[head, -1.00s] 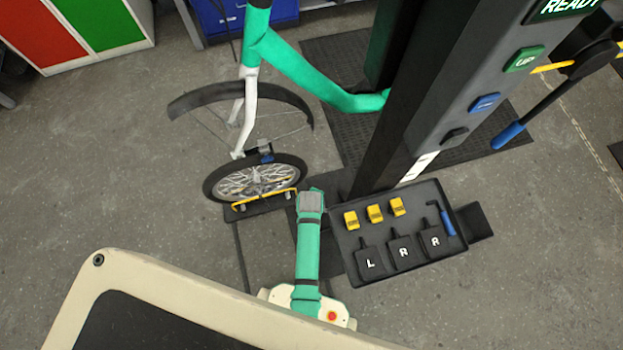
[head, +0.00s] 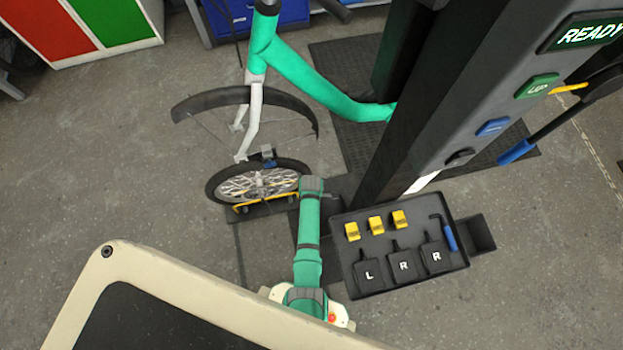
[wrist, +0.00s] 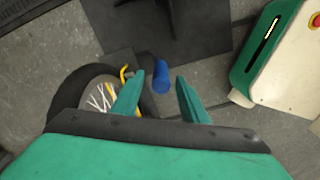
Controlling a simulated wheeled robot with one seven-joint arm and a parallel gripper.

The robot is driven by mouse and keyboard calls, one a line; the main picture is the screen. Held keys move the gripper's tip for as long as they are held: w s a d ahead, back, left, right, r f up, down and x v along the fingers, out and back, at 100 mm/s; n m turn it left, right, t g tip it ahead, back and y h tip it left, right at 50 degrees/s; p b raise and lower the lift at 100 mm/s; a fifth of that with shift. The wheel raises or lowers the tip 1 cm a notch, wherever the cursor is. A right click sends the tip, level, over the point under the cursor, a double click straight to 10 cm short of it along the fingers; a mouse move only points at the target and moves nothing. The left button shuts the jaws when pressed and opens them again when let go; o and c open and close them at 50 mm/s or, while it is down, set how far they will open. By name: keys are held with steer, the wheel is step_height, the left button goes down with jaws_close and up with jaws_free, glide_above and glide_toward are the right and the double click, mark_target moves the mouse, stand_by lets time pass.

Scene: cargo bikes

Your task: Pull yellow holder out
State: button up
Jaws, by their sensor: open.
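The yellow holder (head: 268,202) is a thin bar low at the front of the bike wheel (head: 240,188), on a dark base plate on the floor. In the wrist view a bent yellow piece (wrist: 125,75) shows beside the wheel (wrist: 75,92). A blue cylindrical grip (wrist: 160,76) is right of it; whether they join is hidden. My gripper (wrist: 160,98) is open, with one green finger on each side of the blue grip in the picture. I see no contact, and depth is unclear. The head view does not show the fingers; my arm hides the holder's right end.
A black tray (head: 345,272) with yellow blocks, lettered black pieces and a blue-handled tool is right of my arm. The dark lift column (head: 400,150) stands behind it. The green bike frame (head: 300,75) is above the wheel. Open floor (head: 100,180) lies left.

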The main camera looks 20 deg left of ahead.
steer(key=shift+s+f, duration=0.1)
steer(key=shift+f, duration=0.8)
steer(key=shift+d+f, duration=0.15)
steer(key=shift+f, duration=0.2)
jaws_close()
